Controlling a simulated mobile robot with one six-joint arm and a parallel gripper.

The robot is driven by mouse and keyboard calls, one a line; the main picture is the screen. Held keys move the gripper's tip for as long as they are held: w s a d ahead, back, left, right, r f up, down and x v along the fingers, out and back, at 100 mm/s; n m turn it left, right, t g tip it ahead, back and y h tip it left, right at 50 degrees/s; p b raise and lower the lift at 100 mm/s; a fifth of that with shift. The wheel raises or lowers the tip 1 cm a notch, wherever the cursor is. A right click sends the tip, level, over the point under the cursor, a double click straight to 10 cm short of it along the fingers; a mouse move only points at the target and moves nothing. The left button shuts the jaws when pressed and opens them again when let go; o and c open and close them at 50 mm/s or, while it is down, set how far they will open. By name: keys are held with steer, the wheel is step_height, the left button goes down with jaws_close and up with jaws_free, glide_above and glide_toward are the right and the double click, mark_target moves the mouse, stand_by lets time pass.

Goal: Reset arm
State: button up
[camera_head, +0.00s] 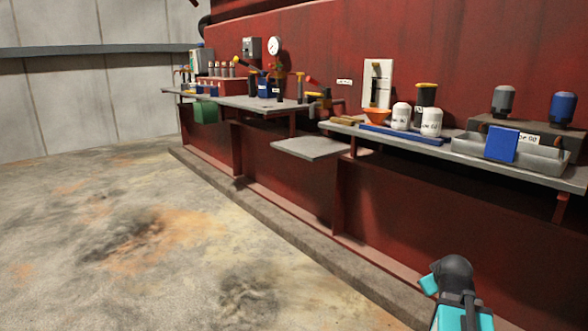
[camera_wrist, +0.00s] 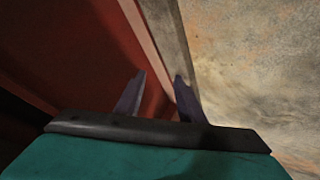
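My gripper (camera_wrist: 160,85) shows in the wrist view with its two dark fingers apart and nothing between them. Behind the fingers are the red engine-row wall, a pale ledge and the stained floor. In the head view only part of my arm, teal and dark grey, shows at the lower right, low beside the wall and below the shelf. The gripper's fingers cannot be made out in the head view.
A grey shelf (camera_head: 478,163) along the red wall (camera_head: 450,50) carries white containers (camera_head: 431,122), an orange funnel (camera_head: 376,116), a blue box (camera_head: 501,144) and a metal tray (camera_head: 540,158). A lower platform (camera_head: 308,148) juts out. The concrete floor (camera_head: 130,240) at left is open.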

steer(key=s+a+f+m+g+y, duration=0.1)
steer(key=s+a+f+g+y, duration=0.2)
steer(key=a+f, duration=1.45)
steer(key=s+a+f+m+g, duration=0.1)
steer(key=s+a+f+g, duration=0.1)
steer(key=s+a+f, duration=0.3)
steer(key=s+a+f+g, duration=0.3)
steer(key=a+f, duration=0.3)
steer(key=a, duration=0.2)
steer(key=s+r+g+p, duration=0.2)
steer(key=s+r+p, duration=0.8)
steer(key=p, duration=0.9)
steer(key=s+r+g+p, duration=0.3)
steer(key=s+r+p, duration=0.7)
steer(key=s+p, duration=0.6)
steer(key=p, duration=0.4)
steer(key=shift+y, duration=0.4)
steer(key=shift+r, duration=0.1)
steer(key=shift+c, duration=0.6)
